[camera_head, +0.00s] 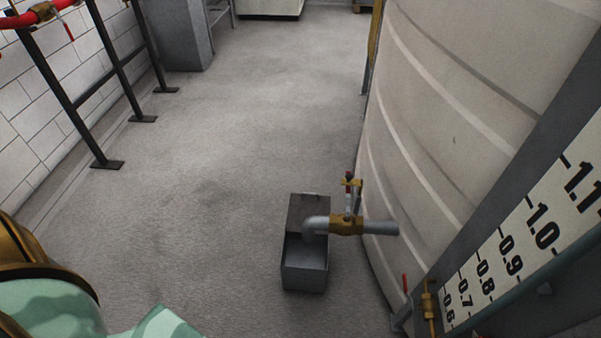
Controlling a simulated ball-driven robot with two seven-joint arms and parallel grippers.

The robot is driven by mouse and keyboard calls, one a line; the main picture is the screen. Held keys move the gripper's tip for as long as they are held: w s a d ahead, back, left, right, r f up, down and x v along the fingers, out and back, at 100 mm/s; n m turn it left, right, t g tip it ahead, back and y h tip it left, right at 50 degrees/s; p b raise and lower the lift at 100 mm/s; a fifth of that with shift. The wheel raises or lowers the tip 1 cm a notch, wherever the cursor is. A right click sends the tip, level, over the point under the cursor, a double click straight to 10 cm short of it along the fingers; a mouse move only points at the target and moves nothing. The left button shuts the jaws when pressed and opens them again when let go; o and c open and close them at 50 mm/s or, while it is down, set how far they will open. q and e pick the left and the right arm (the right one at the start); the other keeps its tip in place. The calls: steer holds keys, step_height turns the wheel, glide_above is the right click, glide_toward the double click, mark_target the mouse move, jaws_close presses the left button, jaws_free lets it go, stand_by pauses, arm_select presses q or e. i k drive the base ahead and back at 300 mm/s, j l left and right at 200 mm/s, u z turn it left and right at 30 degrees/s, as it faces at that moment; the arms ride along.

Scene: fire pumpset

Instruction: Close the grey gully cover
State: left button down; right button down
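The grey gully (304,275) is a small box on the floor beside the tank, right of the picture's middle. Its dark grey cover (309,209) shows at the box's far side, and the near part of the box top looks open. A grey outlet pipe (316,224) bends down over the box and hides part of the cover and the opening. I cannot tell the cover's exact tilt. Neither of my grippers shows in this view.
A brass valve (346,225) with a red-tipped handle sits on the pipe from the large pale tank (440,140). A level scale (530,235) stands at right. Black pipe stands (107,163) line the left wall. The floor (200,200) left of the gully is clear.

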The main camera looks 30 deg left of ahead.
mark_target(304, 205)
steer(key=u, duration=0.85)
steer(key=i+j, duration=0.35)
steer(key=i+j+z, duration=0.1)
steer(key=i+j, duration=0.2)
steer(key=j, duration=0.25)
steer(key=i+j, duration=0.3)
steer(key=j, duration=0.2)
steer(key=i+j, duration=0.3)
steer(key=j, duration=0.15)
steer(key=i+j, duration=0.1)
steer(key=i, duration=0.4)
steer(key=i+j+z, duration=0.15)
steer(key=i, duration=0.3)
